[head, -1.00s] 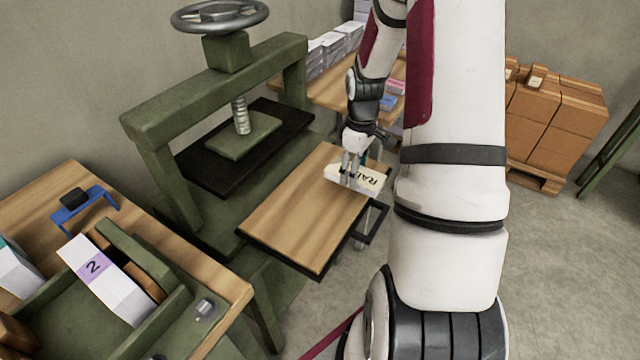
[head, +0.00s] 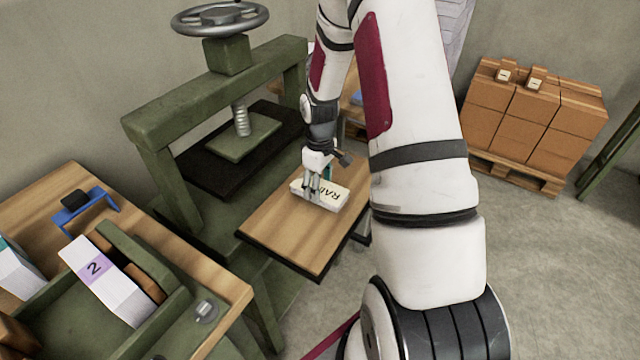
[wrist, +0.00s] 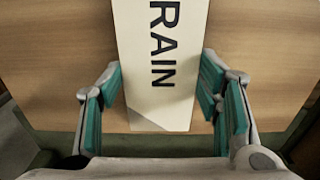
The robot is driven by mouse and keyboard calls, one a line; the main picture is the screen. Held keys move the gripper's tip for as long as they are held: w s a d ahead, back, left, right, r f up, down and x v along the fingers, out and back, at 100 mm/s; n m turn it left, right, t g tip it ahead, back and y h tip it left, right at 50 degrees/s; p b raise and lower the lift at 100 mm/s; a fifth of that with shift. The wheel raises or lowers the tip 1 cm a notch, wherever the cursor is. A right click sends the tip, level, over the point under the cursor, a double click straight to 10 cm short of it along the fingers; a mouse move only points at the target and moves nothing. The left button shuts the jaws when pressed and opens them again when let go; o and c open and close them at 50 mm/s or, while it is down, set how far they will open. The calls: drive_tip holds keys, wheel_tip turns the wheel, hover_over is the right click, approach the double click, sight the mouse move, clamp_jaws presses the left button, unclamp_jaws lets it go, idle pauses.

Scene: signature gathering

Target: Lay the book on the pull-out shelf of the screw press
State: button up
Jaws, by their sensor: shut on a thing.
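My gripper (head: 313,187) is shut on a cream book (head: 331,198) lettered "RAIN" and holds it over the wooden pull-out shelf (head: 290,240) of the green screw press (head: 150,118). In the wrist view the book (wrist: 160,90) runs between the teal finger pads of my gripper (wrist: 162,100), and wood shows on both sides of it. The book looks flat and lies close over the right-hand part of the shelf; I cannot tell whether it touches the wood.
The black press plate (head: 200,165) and handwheel (head: 220,17) stand behind the shelf. At left a bench (head: 225,290) bears a green holder with a white block marked 2 (head: 95,268). Cartons on a pallet (head: 530,110) stand back right. The shelf's front is bare.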

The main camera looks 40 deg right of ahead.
drive_tip(key=shift+f, duration=0.15)
drive_tip(key=o, duration=1.3)
